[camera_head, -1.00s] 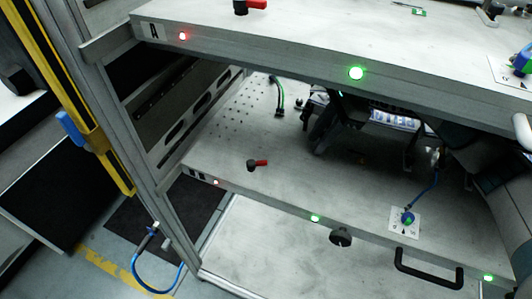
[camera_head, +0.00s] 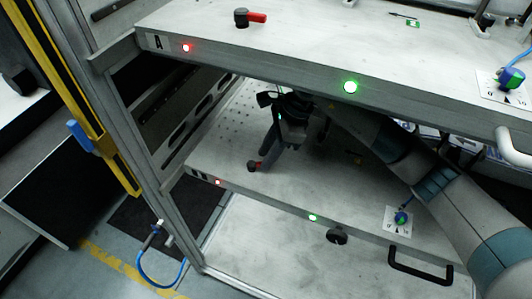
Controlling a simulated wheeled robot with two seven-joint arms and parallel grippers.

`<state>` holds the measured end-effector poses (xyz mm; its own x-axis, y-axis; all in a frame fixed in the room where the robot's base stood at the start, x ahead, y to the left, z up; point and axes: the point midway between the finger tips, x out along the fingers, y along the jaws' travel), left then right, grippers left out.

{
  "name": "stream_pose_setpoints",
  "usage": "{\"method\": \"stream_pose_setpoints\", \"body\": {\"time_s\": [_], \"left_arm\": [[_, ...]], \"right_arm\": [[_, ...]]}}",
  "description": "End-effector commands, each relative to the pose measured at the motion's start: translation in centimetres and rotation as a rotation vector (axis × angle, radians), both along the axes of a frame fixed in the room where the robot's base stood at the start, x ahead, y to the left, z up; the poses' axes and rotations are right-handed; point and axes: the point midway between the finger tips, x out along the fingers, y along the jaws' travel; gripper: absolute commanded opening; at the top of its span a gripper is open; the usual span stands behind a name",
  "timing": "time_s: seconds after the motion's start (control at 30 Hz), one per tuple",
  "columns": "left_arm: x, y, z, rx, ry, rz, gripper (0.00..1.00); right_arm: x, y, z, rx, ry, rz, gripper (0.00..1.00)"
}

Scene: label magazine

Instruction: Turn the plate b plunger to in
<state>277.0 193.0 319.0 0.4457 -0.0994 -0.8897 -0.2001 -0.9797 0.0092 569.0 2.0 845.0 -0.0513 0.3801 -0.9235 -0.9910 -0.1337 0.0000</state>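Plate B is the lower shelf (camera_head: 245,212), marked with a small label at its left front corner. The plunger (camera_head: 252,167), a black knob with a red lever, stands near that corner. My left gripper is out of view.
The upper shelf (camera_head: 300,40), marked A, overhangs my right arm and carries another red-lever knob (camera_head: 247,18). A blue-green knob on a white card (camera_head: 400,218), a black handle (camera_head: 420,268) and a dark round knob (camera_head: 337,237) are at the lower shelf's front.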

Motion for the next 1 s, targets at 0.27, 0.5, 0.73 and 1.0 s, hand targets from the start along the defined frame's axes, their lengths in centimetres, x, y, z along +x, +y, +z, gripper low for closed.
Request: {"method": "stream_pose_setpoints", "body": {"time_s": [0.27, 0.5, 0.73, 1.0], "left_arm": [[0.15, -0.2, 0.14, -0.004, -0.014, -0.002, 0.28], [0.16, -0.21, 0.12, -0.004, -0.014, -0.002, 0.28], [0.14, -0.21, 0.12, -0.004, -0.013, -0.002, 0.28], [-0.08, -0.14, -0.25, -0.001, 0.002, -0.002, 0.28]], "right_arm": [[-0.05, 0.36, -1.04, 0.0, 0.0, 0.0, 0.28], [-0.06, 0.36, -1.03, 0.0, 0.0, 0.0, 0.19], [-0.06, 0.35, -1.02, 0.0, 0.0, 0.0, 0.0], [-0.21, 0.34, -1.05, 0.0, -0.002, -0.032, 0.0]]}}
